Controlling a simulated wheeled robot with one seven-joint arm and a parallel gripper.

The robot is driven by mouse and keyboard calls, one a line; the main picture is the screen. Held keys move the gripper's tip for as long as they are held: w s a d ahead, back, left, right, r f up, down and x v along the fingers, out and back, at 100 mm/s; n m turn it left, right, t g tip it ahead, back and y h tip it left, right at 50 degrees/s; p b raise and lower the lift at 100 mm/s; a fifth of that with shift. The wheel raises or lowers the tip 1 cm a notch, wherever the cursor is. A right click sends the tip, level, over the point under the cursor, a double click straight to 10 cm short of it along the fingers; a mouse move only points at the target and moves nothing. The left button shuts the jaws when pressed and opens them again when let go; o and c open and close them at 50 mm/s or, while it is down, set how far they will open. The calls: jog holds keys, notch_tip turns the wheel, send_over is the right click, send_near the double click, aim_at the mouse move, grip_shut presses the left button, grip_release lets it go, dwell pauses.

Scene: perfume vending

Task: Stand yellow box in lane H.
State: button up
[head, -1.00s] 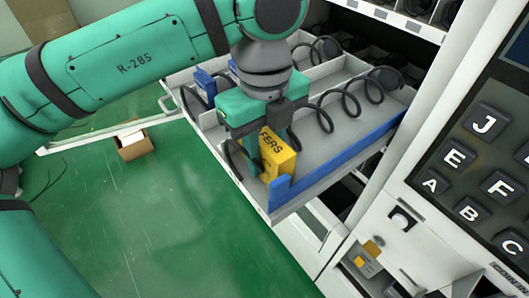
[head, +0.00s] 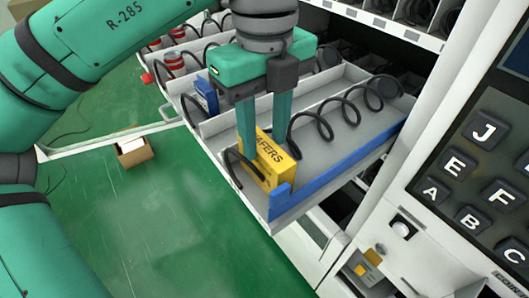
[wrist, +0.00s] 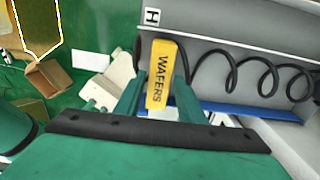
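The yellow box (head: 272,160), marked WAFERS, stands upright at the outer end of a lane in the pulled-out tray (head: 340,145). In the wrist view, the yellow box (wrist: 161,72) stands beside the label H (wrist: 152,16). A black coil (head: 240,170) runs along this lane and its end loop is beside the box. My gripper (head: 264,145) is above the box with its two fingers apart, one on each side of the box's upper part. In the wrist view, my gripper (wrist: 158,92) looks open. The lower faces of the box are partly hidden.
A blue strip (head: 345,160) edges the tray's right side. A blue box (head: 205,94) and red-and-white items (head: 172,62) stand in lanes to the left. The keypad panel (head: 480,160) is at the right.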

notch_tip(320, 180, up, 4)
jog(key=shift+a+r, duration=0.15)
jog(key=shift+r, duration=0.1)
jog(key=shift+d+r, duration=0.2)
jog(key=shift+s, duration=0.1)
